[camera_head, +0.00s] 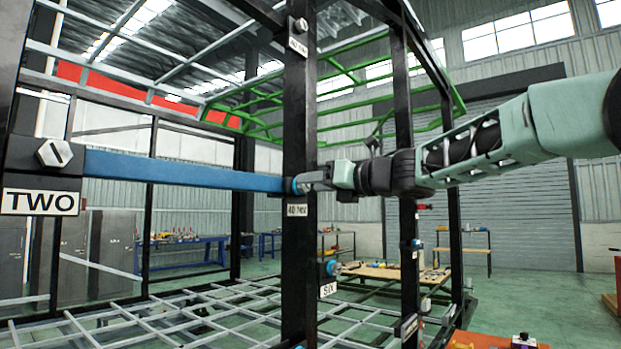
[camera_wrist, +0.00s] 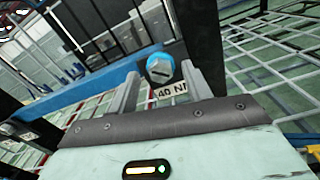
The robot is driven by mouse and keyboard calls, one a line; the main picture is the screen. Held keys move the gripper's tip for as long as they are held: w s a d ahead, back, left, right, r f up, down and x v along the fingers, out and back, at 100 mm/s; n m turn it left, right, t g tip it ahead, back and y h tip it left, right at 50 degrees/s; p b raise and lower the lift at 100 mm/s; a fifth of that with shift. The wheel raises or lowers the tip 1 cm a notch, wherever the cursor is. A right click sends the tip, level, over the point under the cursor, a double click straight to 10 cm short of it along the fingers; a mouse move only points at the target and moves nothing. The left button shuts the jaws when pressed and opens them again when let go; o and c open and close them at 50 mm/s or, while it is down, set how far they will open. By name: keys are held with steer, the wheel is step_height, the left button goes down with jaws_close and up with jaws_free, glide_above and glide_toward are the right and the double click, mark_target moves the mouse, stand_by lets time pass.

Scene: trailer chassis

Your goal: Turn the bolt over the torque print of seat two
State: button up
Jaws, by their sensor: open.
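A grey slotted bolt head (camera_wrist: 159,69) with a blue collar sits on the dark upright post (camera_head: 300,110), above a white print (camera_wrist: 171,90) that reads as 40 NM. The print also shows in the head view (camera_head: 297,210). My gripper (camera_wrist: 160,72) is open, with one finger on each side of the bolt head; a gap shows on both sides and the head looks ungripped. In the head view my gripper (camera_head: 305,184) reaches the post from the right and hides much of the bolt. A hex bolt (camera_head: 55,153) above the TWO sign (camera_head: 40,202) is at the far left.
A blue beam (camera_head: 185,170) runs from the TWO bolt to the post. Another bolt (camera_head: 301,25) with a small print is higher on the post. A SIX sign (camera_head: 328,289) and blue-collared bolt (camera_head: 332,268) are lower right. A lattice floor (camera_head: 190,315) lies below.

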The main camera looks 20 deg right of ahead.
steer(key=shift+x, duration=0.95)
steer(key=shift+c, duration=0.3)
steer(key=c, duration=0.9)
steer(key=shift+c, duration=0.2)
steer(key=shift+m+p, duration=0.3)
steer(key=shift+m, duration=0.1)
